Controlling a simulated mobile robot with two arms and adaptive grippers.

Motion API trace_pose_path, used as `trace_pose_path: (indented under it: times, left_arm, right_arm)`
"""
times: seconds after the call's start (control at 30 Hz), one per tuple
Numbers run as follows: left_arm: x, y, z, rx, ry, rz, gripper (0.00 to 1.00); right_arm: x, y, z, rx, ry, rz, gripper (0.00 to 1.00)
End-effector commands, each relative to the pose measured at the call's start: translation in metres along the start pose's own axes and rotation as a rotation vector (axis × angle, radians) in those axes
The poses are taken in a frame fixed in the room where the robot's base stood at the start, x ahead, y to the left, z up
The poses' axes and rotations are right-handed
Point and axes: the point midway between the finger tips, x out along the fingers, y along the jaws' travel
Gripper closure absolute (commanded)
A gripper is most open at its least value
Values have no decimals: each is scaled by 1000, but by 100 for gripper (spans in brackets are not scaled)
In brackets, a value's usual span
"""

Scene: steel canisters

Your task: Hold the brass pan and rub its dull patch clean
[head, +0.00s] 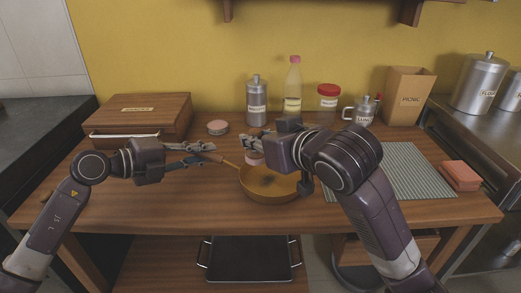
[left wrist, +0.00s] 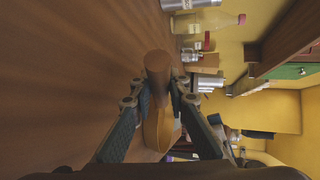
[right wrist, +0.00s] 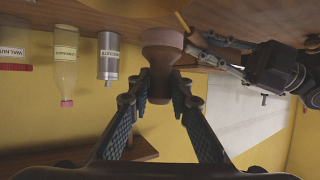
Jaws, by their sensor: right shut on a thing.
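The brass pan (head: 285,192) sits on the wooden table, its handle (head: 229,163) pointing left. A dark dull patch (head: 266,181) shows on its inside floor. My left gripper (head: 208,154) is open, its fingers on either side of the handle's end; the handle end (left wrist: 157,64) also shows between the fingertips in the left wrist view. My right gripper (head: 252,142) is shut on the knob of a round scrubbing pad (head: 254,158) with a pinkish face. The pad (right wrist: 162,40) is held above the pan's far edge; whether it touches is unclear.
A pink-topped round tin (head: 218,127) and a wooden box (head: 140,117) stand at the back left. A canister (head: 256,103), a bottle (head: 293,85) and a red-lidded jar (head: 328,98) stand behind the pan. A ribbed grey mat (head: 410,170) and a pink sponge (head: 460,175) lie right.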

Motion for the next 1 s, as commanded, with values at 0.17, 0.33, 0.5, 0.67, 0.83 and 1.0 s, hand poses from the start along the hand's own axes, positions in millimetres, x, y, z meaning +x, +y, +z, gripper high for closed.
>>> trace_pose_path:
  times: [0.17, 0.33, 0.5, 0.67, 0.83, 1.0]
  left_arm:
    - [0, 1, 0, 0, 1, 1, 88]
    - [0, 1, 0, 0, 1, 1, 88]
    - [0, 1, 0, 0, 1, 1, 88]
    - [0, 1, 0, 0, 1, 1, 88]
    - [0, 1, 0, 0, 1, 1, 88]
    - [0, 0, 0, 0, 1, 1, 88]
  right_arm:
    - [2, 0, 5, 2, -1, 0, 100]
    - [7, 0, 16, 2, -2, 0, 100]
    - [13, 0, 31, 2, -3, -1, 100]
    - [18, 0, 44, 2, -3, 0, 100]
    - [24, 0, 58, 2, -3, 0, 100]
    - [30, 2, 72, 1, -2, 2, 100]
